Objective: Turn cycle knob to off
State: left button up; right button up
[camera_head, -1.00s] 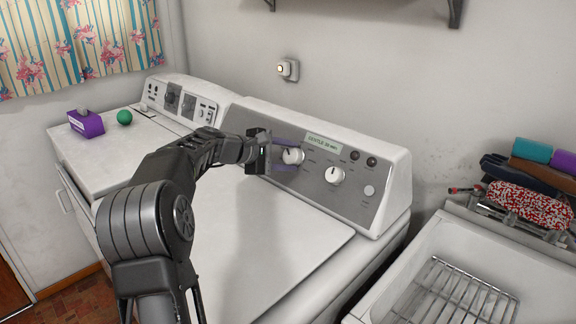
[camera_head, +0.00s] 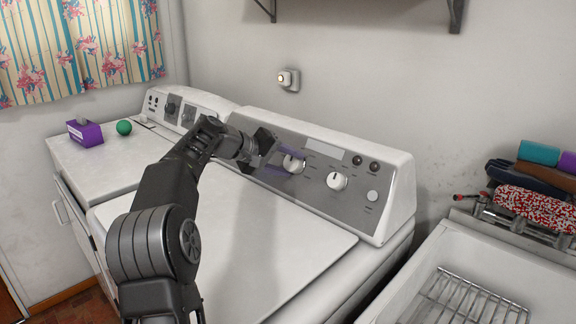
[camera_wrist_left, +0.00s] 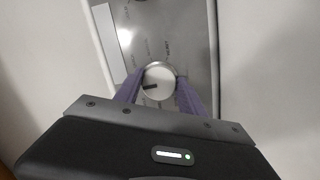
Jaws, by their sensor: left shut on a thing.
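A dark mark on the knob points left in that view. The right knob (camera_head: 337,181) is untouched. The label window (camera_head: 325,149) above the knobs is blank and grey. The fingers partly hide the left knob's sides. My right gripper is not in view.
A second machine (camera_head: 110,160) at the left bears a purple tissue box (camera_head: 86,133) and a green ball (camera_head: 124,127). A white tub (camera_head: 440,255) with a wire rack stands at the right. The washer lid (camera_head: 250,245) is clear.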

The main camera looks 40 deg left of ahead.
pick_arm(q)
jog(key=shift+f, duration=0.1)
dwell(0.4)
jog(key=o, duration=1.4)
jog(key=shift+v, duration=3.95)
